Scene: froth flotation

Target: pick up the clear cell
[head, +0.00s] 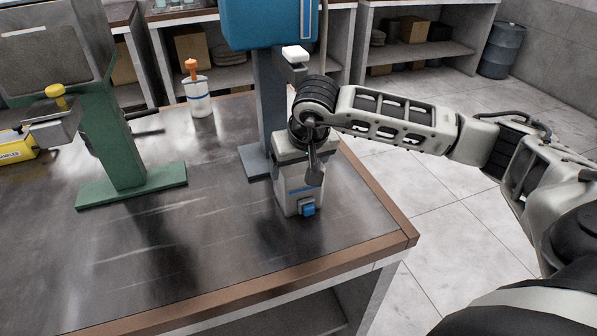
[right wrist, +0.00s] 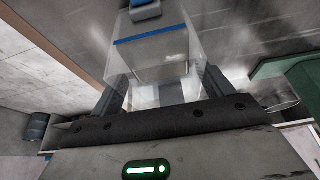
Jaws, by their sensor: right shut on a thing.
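The clear cell (head: 292,203) is a see-through box with a blue stripe and a blue block low on its front. It is upright at the right part of the table, in front of the blue machine's column. My right gripper (head: 300,165) comes down over it from above and is shut on it. In the right wrist view the cell (right wrist: 158,60) sits between the two fingers of the gripper (right wrist: 164,92). Whether its base touches the table I cannot tell. My left gripper is not in view.
The blue machine (head: 264,95) stands right behind the cell. A green stand (head: 125,150) is to the left. A white bottle with an orange top (head: 198,95) stands farther back. The table's right edge (head: 385,205) is close; the table's front middle (head: 200,250) is clear.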

